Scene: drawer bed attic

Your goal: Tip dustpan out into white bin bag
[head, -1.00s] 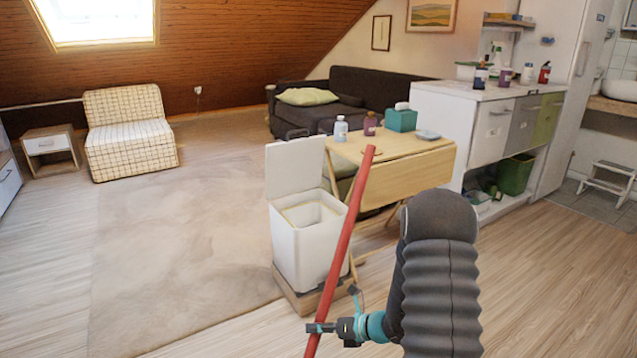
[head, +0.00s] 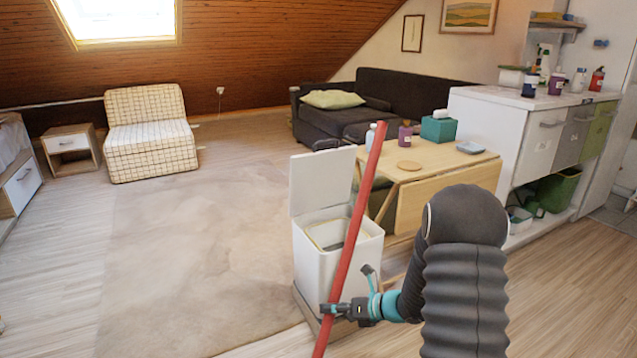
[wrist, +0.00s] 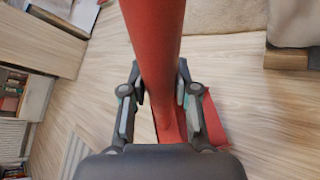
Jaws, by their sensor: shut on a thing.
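My gripper (head: 337,310) is shut on the long red handle of the dustpan (head: 352,236). The handle is tilted, its top leaning right, and crosses in front of the white bin in the head view. In the wrist view my gripper (wrist: 160,95) has a finger on each side of the red handle (wrist: 153,40). Part of a flat red pan (wrist: 214,122) shows below, near the floor; its contents are hidden. The white bin (head: 312,268) stands with its lid (head: 320,182) up. A pale liner rim (head: 318,232) shows at its opening; its inside is mostly hidden.
The bin stands on a low wooden base. A folding wooden table (head: 445,165) with bottles and a teal box (head: 438,129) stands behind it. A white cabinet (head: 485,135) is at the right. The carpet (head: 200,240) to the left is clear.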

